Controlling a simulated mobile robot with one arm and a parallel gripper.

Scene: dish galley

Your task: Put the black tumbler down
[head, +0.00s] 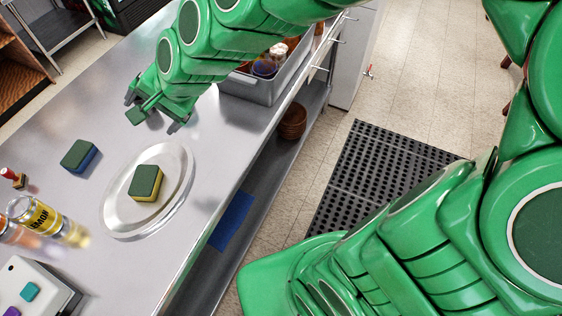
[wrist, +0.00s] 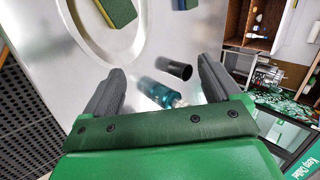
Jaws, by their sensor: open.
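In the wrist view the black tumbler (wrist: 174,69) is a dark cylinder with its open mouth toward the picture's right. It appears to stand upright on the steel counter, in the gap between the two fingers and nearer the right one, with no visible contact. My gripper (wrist: 159,66) is open, its fingers spread wide on both sides. In the head view my gripper (head: 154,114) is low over the far part of the counter, and the tumbler cannot be made out there.
A teal bottle (wrist: 157,93) stands close beside the tumbler. On the counter (head: 80,126) are a blue-green sponge (head: 80,155), a round metal plate (head: 117,214) holding a yellow-green sponge (head: 146,184), and a lemon bottle (head: 44,219). A grey bin (head: 262,89) lies beyond my arm.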

